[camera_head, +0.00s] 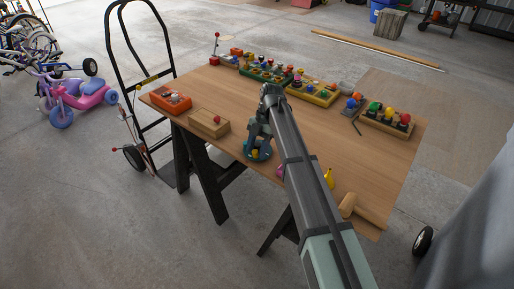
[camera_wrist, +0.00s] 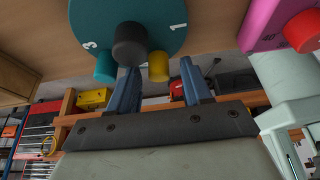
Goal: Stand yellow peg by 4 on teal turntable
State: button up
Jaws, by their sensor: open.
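The teal turntable (camera_wrist: 125,15) fills the top of the wrist view, with a dark round knob (camera_wrist: 130,42) at its middle and the digits 3 and 1 showing. The 4 cannot be seen. The yellow peg (camera_wrist: 158,66) shows at the turntable's edge, beside a teal peg (camera_wrist: 105,68). My gripper (camera_wrist: 160,68) is open, its two blue fingers either side of the yellow peg in the picture; contact cannot be made out. In the head view the turntable (camera_head: 266,154) lies under my gripper (camera_head: 256,141), which partly hides it, and the yellow peg (camera_head: 255,154) shows there.
A pink box (camera_wrist: 268,22) with a red knob is close by the turntable. On the wooden table (camera_head: 225,95) stand a wooden box (camera_head: 207,125), an orange box (camera_head: 170,102) and several trays of coloured pieces at the back. A mallet (camera_head: 348,205) lies at front right.

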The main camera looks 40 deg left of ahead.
jog(key=v, duration=1.2)
jog(key=shift+r, duration=0.15)
